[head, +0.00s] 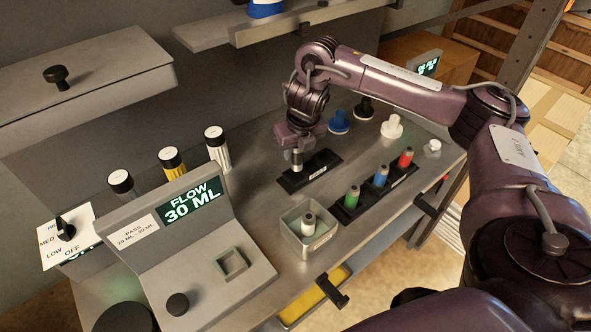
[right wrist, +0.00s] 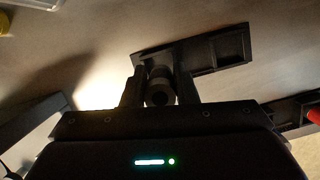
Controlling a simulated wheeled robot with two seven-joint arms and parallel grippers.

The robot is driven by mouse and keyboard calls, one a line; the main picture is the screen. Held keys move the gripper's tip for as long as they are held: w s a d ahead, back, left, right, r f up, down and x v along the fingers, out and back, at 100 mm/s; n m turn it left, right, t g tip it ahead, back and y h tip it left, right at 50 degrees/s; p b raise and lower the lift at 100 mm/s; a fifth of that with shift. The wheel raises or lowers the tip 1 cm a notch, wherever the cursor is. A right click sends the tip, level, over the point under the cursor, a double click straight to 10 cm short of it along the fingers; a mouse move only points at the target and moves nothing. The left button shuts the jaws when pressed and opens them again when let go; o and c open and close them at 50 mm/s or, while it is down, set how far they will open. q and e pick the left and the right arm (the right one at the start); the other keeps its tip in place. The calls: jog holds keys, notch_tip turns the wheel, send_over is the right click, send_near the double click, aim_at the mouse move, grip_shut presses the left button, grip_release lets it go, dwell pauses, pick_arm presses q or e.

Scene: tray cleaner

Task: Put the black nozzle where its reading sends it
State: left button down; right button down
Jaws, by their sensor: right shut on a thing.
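My right gripper (head: 296,148) is shut on a small grey nozzle with a dark end (head: 297,160). In the right wrist view the nozzle (right wrist: 160,85) is a dark cylinder between the fingers. It is at the left part of a black two-slot holder (head: 322,169); I cannot tell if it is seated or just above. A second pale nozzle with a black top (head: 308,221) stands in a small grey-green bin (head: 318,241). The display (head: 193,200) reads FLOW 30 ML. A label (head: 135,230) reads PASS 20 ML - 30 ML. My left gripper is not in view.
A black rack (head: 348,214) holds green, blue and red nozzles right of the bin. The flow station (head: 235,290) has an empty square socket (head: 232,263). Capped bottles (head: 171,162) and a dial (head: 66,230) stand left. Blue, black and white pieces (head: 339,122) stand behind.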

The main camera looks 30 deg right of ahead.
aim_at(296, 162)
jog(key=shift+f, duration=0.6)
notch_tip(296, 162, down, 3)
jog(key=shift+f, duration=0.15)
jog(key=shift+f, duration=0.1)
jog(key=c, duration=1.1)
grip_release()
jog(key=shift+c, duration=0.2)
